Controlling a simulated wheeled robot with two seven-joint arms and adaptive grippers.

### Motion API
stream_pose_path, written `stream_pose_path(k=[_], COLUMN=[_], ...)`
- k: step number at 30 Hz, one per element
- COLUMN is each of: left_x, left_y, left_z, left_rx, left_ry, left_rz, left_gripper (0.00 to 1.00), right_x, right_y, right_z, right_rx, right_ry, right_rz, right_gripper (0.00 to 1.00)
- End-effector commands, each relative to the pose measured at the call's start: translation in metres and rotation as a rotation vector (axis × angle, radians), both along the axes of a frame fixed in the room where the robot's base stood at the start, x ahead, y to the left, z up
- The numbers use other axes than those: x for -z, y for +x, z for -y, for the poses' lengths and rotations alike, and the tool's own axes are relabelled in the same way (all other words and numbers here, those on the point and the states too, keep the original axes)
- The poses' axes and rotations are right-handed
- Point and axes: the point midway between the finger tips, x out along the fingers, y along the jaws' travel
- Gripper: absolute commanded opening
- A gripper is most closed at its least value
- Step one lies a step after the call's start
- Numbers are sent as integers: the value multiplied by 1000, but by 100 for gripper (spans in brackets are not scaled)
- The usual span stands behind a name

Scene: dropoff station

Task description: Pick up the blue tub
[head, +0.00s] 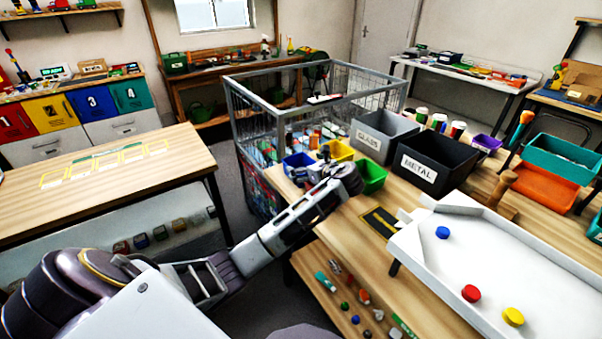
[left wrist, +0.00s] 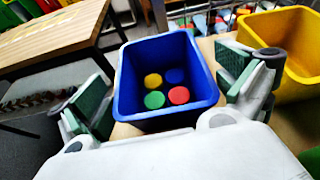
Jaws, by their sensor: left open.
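The blue tub (head: 297,160) stands at the near left corner of the wooden worktable, beside the wire cage. In the left wrist view the blue tub (left wrist: 202,75) shows from above, with a yellow, a blue, a green and a red disc inside. My left gripper (head: 316,172) is over that table corner, close to the tub. In the left wrist view my left gripper (left wrist: 170,98) is open, one finger on either side of the tub; whether the fingers touch it cannot be told. My right gripper is not in view.
A yellow tub (head: 338,150) and a green tub (head: 372,176) stand close by the blue one. Behind them are a grey GLASS bin (head: 383,134) and a black METAL bin (head: 436,160). A white tray (head: 500,262) with three discs lies at the right.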

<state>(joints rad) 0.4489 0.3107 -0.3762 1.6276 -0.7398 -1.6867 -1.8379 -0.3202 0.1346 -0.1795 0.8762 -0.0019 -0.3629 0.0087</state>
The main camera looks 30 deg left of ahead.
Motion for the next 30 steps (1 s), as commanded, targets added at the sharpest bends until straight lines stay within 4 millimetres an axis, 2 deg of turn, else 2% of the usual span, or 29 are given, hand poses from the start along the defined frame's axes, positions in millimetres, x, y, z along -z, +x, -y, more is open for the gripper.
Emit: stream_pose_path(k=[1,2,11,23,30], left_x=[13,13,13,12,-2], left_y=[-3,-3,-3,-2,-2], left_z=[1,1,2,2,2], left_rx=[-1,-1,-1,1,0], left_ry=[-6,-6,-7,-7,-7], left_rz=[-20,-20,-20,-19,-18], left_gripper=[100,100,61,60,60], right_x=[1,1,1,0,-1], right_y=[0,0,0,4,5], right_z=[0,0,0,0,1], right_rx=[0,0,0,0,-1], right_ry=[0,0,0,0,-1], right_rz=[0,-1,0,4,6], right_gripper=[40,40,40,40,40])
